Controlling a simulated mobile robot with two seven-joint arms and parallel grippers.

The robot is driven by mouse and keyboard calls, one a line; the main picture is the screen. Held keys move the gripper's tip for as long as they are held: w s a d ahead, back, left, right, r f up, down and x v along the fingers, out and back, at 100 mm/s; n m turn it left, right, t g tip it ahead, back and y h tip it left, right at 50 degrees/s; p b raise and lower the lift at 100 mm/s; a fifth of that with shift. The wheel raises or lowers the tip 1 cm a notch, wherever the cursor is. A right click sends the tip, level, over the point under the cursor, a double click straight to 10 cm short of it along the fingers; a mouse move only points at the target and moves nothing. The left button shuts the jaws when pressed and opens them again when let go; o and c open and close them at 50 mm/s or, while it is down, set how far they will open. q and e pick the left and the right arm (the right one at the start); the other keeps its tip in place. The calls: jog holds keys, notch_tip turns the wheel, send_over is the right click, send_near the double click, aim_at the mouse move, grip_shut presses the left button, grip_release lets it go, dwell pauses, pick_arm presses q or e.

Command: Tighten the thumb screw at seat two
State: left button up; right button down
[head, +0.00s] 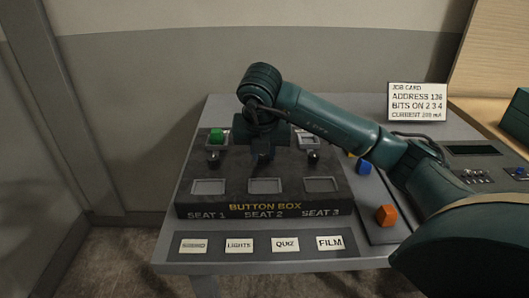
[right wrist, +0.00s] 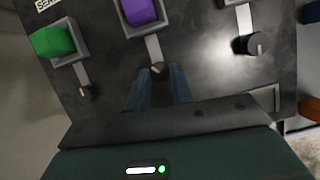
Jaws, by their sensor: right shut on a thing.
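The dark button box (head: 225,205) stands on the grey table with seats 1, 2 and 3 marked on its front. My right gripper (head: 263,156) points down at the middle column, seat two, and hides most of it in the head view. In the right wrist view its blue fingers (right wrist: 160,82) are shut on the small dark thumb screw (right wrist: 158,69) below the purple button (right wrist: 140,11). The screw's turn cannot be told. A green button (right wrist: 52,41) sits at seat one, with its own thumb screw (right wrist: 86,92). Seat three's thumb screw (right wrist: 256,43) stands free. My left gripper is not in view.
An orange block (head: 387,215) and a blue block (head: 364,167) lie right of the box. Label cards, including QUIZ (head: 285,244), lie along the front edge. The job card (head: 416,102) stands at the back. My right arm spans the right side.

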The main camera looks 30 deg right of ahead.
jog(key=m, duration=0.1)
jog(key=m+p, duration=0.1)
jog(key=r+m+h+p, duration=0.1)
jog(key=shift+w+m+g, duration=0.25)
jog(key=shift+m+g, duration=0.15)
jog(key=shift+r+m+g+p, duration=0.1)
jog(key=shift+m+g+p, duration=0.2)
jog(key=shift+m+p, duration=0.55)
jog(key=shift+w+a+m+h+p, duration=0.1)
jog(key=shift+m+h+p, duration=0.2)
jog(key=shift+m+p, duration=0.25)
jog(key=shift+m+g+p, duration=0.4)
jog(key=shift+w+f+m, duration=0.1)
jog(key=shift+f+m, duration=0.1)
jog(key=shift+m, duration=0.1)
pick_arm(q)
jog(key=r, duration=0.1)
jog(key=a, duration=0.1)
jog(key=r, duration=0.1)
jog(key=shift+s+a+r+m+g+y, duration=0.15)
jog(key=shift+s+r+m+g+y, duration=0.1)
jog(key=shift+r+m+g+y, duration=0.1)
pick_arm(e)
jog(key=c, duration=1.6)
grip_release()
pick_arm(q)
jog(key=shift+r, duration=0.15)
pick_arm(e)
jog(key=o, duration=0.4)
jog(key=shift+f, duration=0.2)
